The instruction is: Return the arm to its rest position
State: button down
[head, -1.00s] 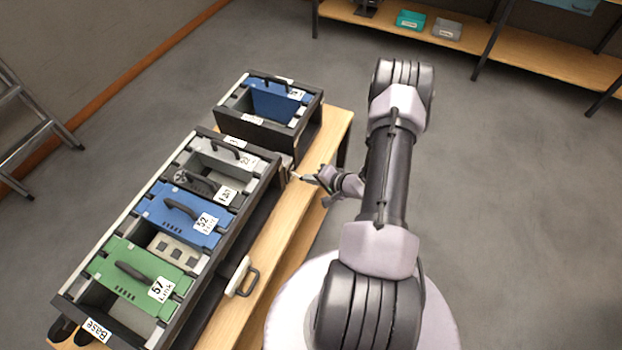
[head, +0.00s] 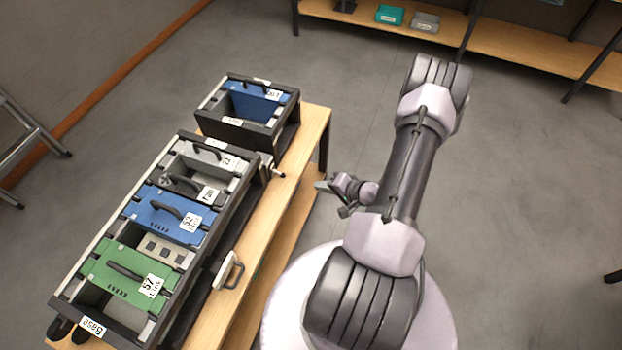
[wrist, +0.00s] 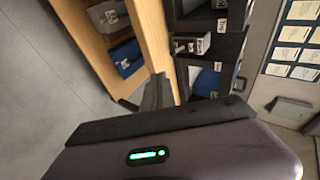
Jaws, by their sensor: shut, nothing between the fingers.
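My gripper (head: 325,186) is shut and empty in the head view. It hangs in the air just right of the wooden bench's right edge, apart from the fader rack. My arm extends up and away from my round pale base in the head view. In the wrist view the dark fingers of my gripper (wrist: 155,92) are close together, pointing toward the bench side and dark racks. The long fader rack (head: 225,222) holds a green module (head: 110,276), a blue module (head: 152,225) and grey ones.
A smaller rack (head: 285,130) with a blue panel stands at the far end of the wooden bench (head: 290,195). A ladder (head: 30,128) stands left; shelves (head: 520,62) stand at the back.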

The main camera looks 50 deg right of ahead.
jog(key=shift+s+r, duration=0.1)
jog(key=shift+s, duration=0.2)
